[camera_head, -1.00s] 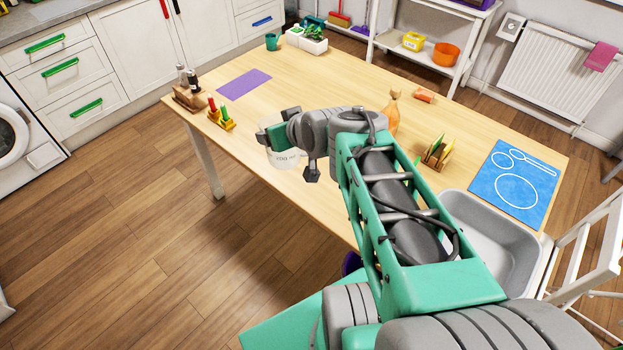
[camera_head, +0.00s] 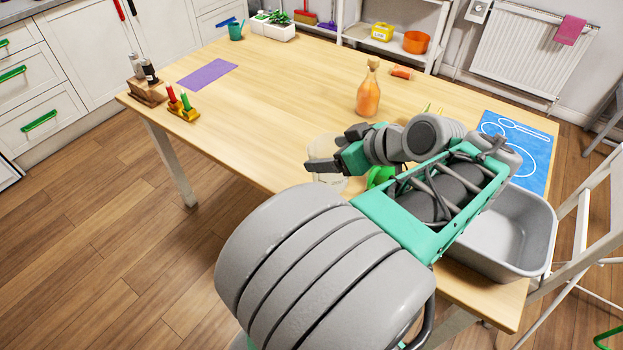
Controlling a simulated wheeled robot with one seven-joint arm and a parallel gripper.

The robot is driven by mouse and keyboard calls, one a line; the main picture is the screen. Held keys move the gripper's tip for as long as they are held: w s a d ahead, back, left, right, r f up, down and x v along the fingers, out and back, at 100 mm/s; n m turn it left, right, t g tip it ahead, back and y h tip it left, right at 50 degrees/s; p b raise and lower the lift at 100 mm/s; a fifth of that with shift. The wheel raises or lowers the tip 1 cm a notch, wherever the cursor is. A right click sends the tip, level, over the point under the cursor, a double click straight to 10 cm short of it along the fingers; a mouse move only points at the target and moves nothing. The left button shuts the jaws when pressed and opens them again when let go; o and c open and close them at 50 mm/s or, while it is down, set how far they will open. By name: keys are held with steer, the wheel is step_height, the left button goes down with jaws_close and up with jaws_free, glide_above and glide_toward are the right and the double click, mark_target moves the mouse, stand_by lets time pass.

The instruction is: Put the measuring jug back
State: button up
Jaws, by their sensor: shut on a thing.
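The measuring jug (camera_head: 322,147) is a pale, see-through vessel at the near edge of the table, left of my arm. My gripper (camera_head: 333,152) is shut on it, and the fingers and wrist hide much of it. I cannot tell whether its base touches the table. A bright green piece (camera_head: 380,177) shows just right of the jug, under my wrist; I cannot tell whether it belongs to the jug. A blue mat (camera_head: 540,172) with white outlines of round shapes and a spoon lies at the table's right end, partly behind my arm.
An orange bottle (camera_head: 368,95) stands behind my gripper. A grey basin (camera_head: 510,235) is at the right, near a white folding frame (camera_head: 590,200). A purple mat (camera_head: 207,74), colourful holder (camera_head: 182,105) and wooden caddy (camera_head: 146,92) are at the left. The table's middle-left is clear.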

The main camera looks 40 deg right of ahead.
steer(key=w+d+f, duration=0.1)
steer(key=w+f, duration=0.3)
steer(key=w+d+f, duration=0.1)
steer(key=w+f, duration=0.3)
steer(key=w+d+f, duration=0.2)
steer(key=w+f, duration=0.2)
steer(key=w, duration=0.1)
steer(key=shift+d+f, duration=0.1)
steer(key=shift+f, duration=0.15)
steer(key=shift+f+b, duration=0.3)
steer(key=shift+f, duration=0.05)
steer(key=o, duration=1.9)
steer(key=shift+o, duration=0.2)
steer(key=shift+r, duration=0.1)
